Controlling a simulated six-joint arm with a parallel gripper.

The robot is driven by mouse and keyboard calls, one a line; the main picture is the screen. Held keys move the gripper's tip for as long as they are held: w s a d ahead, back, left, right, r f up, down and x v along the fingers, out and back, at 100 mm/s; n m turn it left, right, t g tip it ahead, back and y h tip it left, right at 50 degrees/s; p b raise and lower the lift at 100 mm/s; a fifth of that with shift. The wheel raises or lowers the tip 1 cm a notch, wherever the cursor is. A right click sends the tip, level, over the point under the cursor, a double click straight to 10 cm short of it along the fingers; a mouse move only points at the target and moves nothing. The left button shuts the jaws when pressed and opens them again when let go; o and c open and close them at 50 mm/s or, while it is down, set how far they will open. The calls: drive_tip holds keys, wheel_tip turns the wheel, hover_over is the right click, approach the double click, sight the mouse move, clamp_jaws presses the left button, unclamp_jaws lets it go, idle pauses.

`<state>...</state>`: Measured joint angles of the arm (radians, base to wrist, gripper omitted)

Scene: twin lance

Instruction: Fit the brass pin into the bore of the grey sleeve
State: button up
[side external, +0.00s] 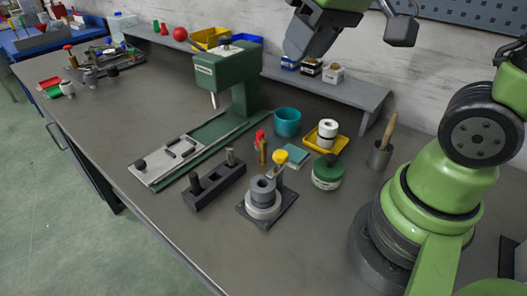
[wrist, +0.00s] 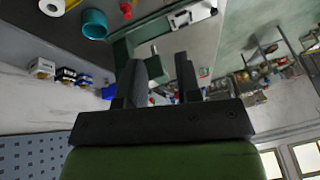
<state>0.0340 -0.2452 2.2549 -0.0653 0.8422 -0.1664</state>
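The grey sleeve (side external: 263,187) stands upright on a dark square base plate (side external: 281,209), with its dark bore facing up. A slim brass-coloured piece, likely the brass pin (side external: 263,153), stands upright behind the sleeve, close to a red-topped item. My gripper (side external: 302,48) is high above the bench, well away from both. In the wrist view my gripper (wrist: 161,75) has its two dark fingers apart with nothing between them. Neither the sleeve nor the pin can be made out in the wrist view.
A green press (side external: 240,80) stands behind left. A dark slotted block (side external: 214,190) is left of the sleeve. A yellow-topped clamp (side external: 280,158), green-lidded jar (side external: 327,172), teal cup (side external: 287,122) and yellow tray (side external: 340,144) crowd nearby. The front bench is clear.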

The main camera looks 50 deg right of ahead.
drive_tip(key=w+d+f+n+g, duration=0.3)
drive_tip(key=w+f, duration=0.5)
drive_tip(key=f, duration=0.2)
drive_tip(key=n+g+h, duration=0.1)
drive_tip(key=g, duration=0.1)
hover_over(265, 141)
wheel_tip(265, 141, down, 8)
drive_tip(key=shift+r, duration=0.2)
wheel_tip(265, 141, down, 5)
drive_tip(key=shift+r, duration=0.2)
wheel_tip(265, 141, down, 6)
drive_tip(key=shift+w+a+r, duration=0.1)
drive_tip(key=shift+w+r, duration=0.05)
clamp_jaws()
